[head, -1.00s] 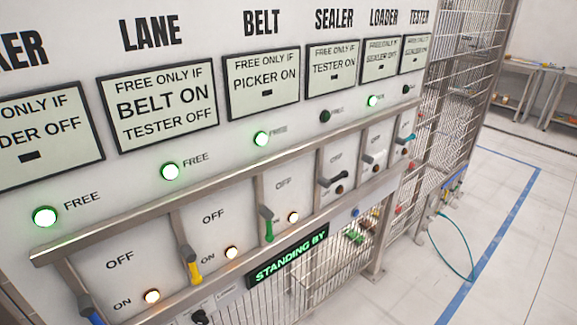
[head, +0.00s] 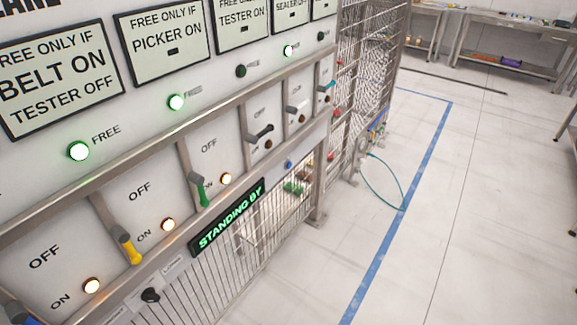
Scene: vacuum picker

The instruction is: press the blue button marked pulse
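A small blue button (head: 289,165) sits on the lower strip of the panel, right of the lit "STANDING BY" display (head: 228,216). Its marking is too small to read. A black knob (head: 150,295) sits on the same strip, left of the display. Neither of my grippers is in the head view.
Above are levers: yellow (head: 131,250), green (head: 201,192), black (head: 260,133) and teal (head: 327,86), beside ON and OFF marks. A metal rail (head: 160,150) crosses the panel. A wire cage (head: 372,60) stands beyond. The floor (head: 470,200) right of the blue line is clear.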

